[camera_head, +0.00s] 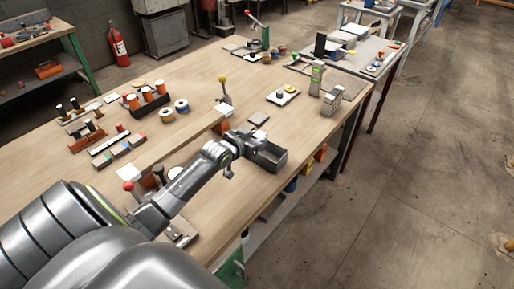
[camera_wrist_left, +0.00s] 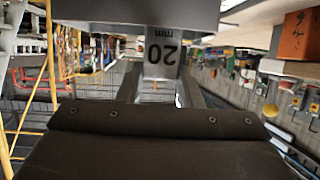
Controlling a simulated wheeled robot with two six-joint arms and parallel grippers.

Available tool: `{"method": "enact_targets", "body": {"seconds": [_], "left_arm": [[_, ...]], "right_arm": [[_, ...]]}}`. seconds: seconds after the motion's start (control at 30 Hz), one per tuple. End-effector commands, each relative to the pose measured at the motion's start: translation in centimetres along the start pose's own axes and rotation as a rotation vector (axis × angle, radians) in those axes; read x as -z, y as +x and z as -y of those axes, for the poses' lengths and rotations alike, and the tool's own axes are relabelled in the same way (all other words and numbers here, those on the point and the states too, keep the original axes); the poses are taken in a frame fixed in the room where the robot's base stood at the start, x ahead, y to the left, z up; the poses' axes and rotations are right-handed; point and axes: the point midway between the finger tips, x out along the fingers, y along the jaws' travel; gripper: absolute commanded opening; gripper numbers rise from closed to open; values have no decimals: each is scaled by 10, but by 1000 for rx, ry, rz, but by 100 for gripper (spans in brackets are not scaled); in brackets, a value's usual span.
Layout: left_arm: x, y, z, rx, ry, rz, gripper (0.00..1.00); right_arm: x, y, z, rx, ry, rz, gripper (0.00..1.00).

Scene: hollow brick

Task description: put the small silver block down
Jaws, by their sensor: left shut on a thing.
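In the left wrist view a small silver block (camera_wrist_left: 162,55) marked "20 mm", upside down in the picture, sits between the fingers. The gripper is shut on it. I cannot tell whether the block touches the tray. My right gripper is not in view.
A long wooden bar (camera_head: 182,143) lies beside my left arm. Grey upright blocks (camera_head: 333,99) stand at the right edge.

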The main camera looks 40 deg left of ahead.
Motion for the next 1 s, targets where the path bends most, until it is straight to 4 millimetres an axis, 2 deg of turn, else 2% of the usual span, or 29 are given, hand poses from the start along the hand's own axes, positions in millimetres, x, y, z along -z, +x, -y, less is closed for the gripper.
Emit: {"method": "enact_targets", "body": {"seconds": [0.3,0.7,0.73,0.8,1.0], "left_arm": [[-34,14,-1,0,0,-2,1],[-40,17,-1,0,1,-4,1],[-40,16,0,1,1,-1,35],[-40,16,0,1,1,-1,42],[-40,16,0,1,1,0,42]], "right_arm": [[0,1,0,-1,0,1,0],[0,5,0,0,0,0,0],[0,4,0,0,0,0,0],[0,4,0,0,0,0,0],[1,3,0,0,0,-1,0]]}}
